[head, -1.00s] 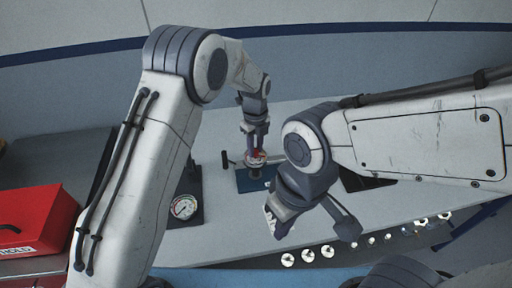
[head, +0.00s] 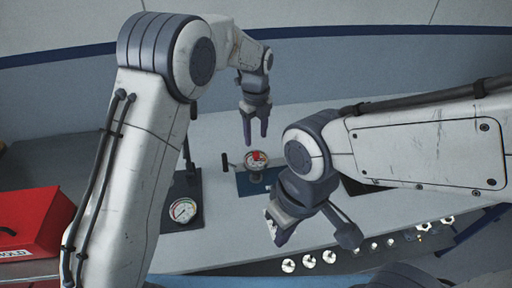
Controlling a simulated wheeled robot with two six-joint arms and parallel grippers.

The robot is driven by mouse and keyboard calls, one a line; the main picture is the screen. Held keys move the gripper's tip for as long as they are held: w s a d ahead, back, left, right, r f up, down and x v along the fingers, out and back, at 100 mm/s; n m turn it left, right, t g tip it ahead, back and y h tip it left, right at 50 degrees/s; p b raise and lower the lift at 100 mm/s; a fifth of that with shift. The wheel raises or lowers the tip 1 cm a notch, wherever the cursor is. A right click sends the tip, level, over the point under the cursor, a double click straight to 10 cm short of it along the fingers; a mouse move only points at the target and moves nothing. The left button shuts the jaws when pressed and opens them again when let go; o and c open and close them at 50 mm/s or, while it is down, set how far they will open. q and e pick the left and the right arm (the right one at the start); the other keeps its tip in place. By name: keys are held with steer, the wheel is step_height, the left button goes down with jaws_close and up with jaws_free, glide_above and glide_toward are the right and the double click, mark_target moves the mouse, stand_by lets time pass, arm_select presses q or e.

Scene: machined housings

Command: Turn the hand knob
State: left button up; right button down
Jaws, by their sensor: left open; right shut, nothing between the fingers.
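The hand knob (head: 256,160) is a small round pale piece with red on top. It stands on a dark blue base plate (head: 245,185) on the bench, with a short dark handle to its left. My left gripper (head: 256,143) is open and points down just above the knob, apart from it, with nothing between its fingers. My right wrist hides the right part of the base plate.
A red box (head: 35,228) sits at the far left. Several shiny round parts (head: 309,261) line the bench's front. The grey bench top (head: 220,235) is clear between.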

arm_select(q)
step_height(320, 180, up, 4)
steer(key=shift+f, duration=0.1)
stand_by(0.4)
steer(key=s+r+n, duration=0.4)
steer(key=s+n, duration=0.6)
steer(key=s, duration=0.7)
steer(key=s+a+f+n, duration=0.1)
steer(key=s+a+n, duration=0.1)
steer(key=s+n, duration=0.3)
steer(key=s+a+f+n+h, duration=0.1)
steer(key=s+a+f+n, duration=0.1)
steer(key=s+n, duration=0.4)
steer(key=s, duration=0.5)
steer(key=shift+a, duration=0.3)
